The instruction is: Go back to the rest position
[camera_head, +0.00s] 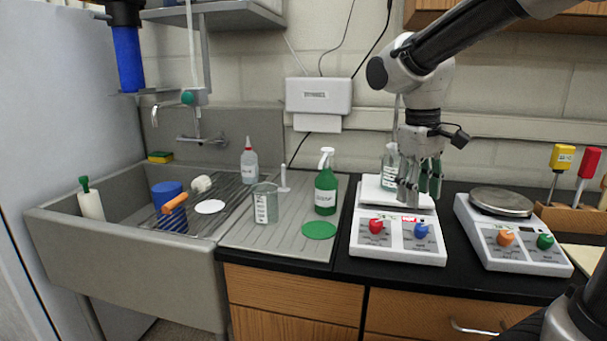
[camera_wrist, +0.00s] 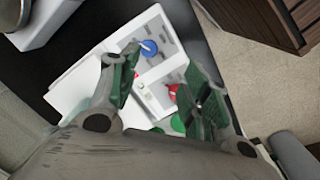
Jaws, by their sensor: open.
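My gripper (camera_head: 420,188) hangs pointing down over the white stirrer plate (camera_head: 396,245) with the red and blue knobs. It is open, with its green-padded fingers apart and nothing visibly held. In the wrist view, my gripper (camera_wrist: 163,75) frames the same white plate (camera_wrist: 95,70) with its blue knob (camera_wrist: 148,47) and red knob (camera_wrist: 172,92). A clear labelled glass vessel (camera_head: 389,168) stands at the back left of the plate, partly hidden by the gripper. Whether the fingers touch it, I cannot tell.
Right of the plate is a second device (camera_head: 515,237) with a round metal top. To the left are a green spray bottle (camera_head: 326,190), a beaker (camera_head: 265,205), a green disc (camera_head: 319,230) and a sink (camera_head: 130,262). A screwdriver rack (camera_head: 570,218) stands far right.

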